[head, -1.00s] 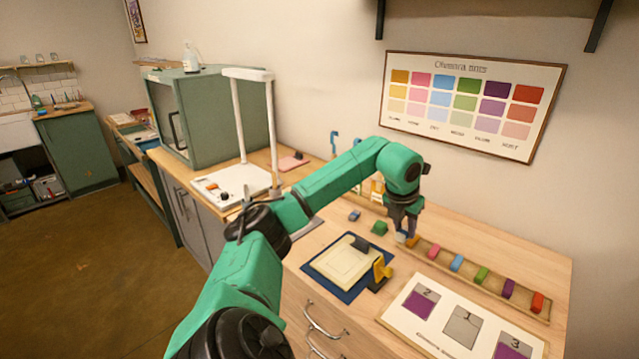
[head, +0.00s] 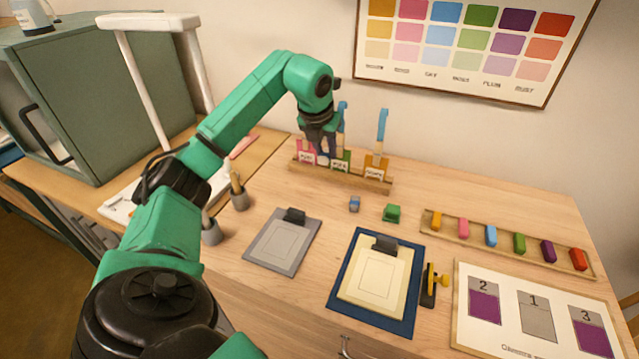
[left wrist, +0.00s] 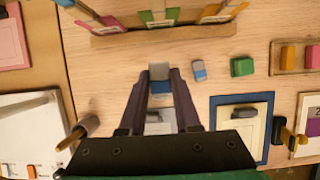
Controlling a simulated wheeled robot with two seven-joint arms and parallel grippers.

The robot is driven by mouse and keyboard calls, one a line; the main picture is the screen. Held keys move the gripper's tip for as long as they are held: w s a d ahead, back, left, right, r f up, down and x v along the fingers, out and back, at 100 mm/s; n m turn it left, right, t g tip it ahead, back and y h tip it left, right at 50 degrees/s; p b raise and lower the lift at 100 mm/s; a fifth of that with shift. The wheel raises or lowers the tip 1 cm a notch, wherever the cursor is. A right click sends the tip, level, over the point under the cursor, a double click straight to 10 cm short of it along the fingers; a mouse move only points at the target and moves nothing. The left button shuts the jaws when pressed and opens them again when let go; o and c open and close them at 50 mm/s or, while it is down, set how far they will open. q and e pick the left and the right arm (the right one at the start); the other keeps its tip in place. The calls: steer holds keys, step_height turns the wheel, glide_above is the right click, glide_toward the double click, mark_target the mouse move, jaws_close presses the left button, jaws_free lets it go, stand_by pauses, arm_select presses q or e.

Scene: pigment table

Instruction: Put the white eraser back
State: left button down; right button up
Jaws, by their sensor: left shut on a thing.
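My left gripper (head: 325,152) is in front of the labelled rack at the back of the table. In the left wrist view its two dark fingers (left wrist: 158,88) are shut on a small block with a pale grey-white top and a blue lower part, which I take as the white eraser (left wrist: 158,71). In the head view the fingers hide most of it. A similar small grey and blue block (head: 354,204) lies on the table to the right, beside a green block (head: 392,213). My right gripper is not in view.
The wooden rack (head: 340,177) holds pink, green and orange labelled slots. A rail (head: 505,240) of coloured blocks lies at right. Grey (head: 262,256) and blue (head: 338,297) boards lie in front. The table between rack and boards is mostly clear.

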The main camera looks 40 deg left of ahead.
arm_select(q)
steer(key=p, duration=0.2)
glide_toward(325, 195)
steer(key=x, duration=0.5)
steer(key=shift+w+f, duration=0.1)
steer(key=shift+w, duration=0.1)
steer(key=shift+f, duration=0.35)
steer(key=shift+a+f+b, duration=0.15)
steer(key=shift+f+b, duration=0.05)
steer(key=shift+b, duration=0.1)
steer(key=c, duration=0.6)
jaws_free()
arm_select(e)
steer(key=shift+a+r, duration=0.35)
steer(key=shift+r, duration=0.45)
arm_select(q)
steer(key=shift+r, duration=0.1)
steer(key=shift+r, duration=0.25)
steer(key=b+v, duration=0.2)
steer(key=v, duration=0.9)
steer(key=shift+s+r, duration=0.1)
steer(key=shift+r, duration=0.25)
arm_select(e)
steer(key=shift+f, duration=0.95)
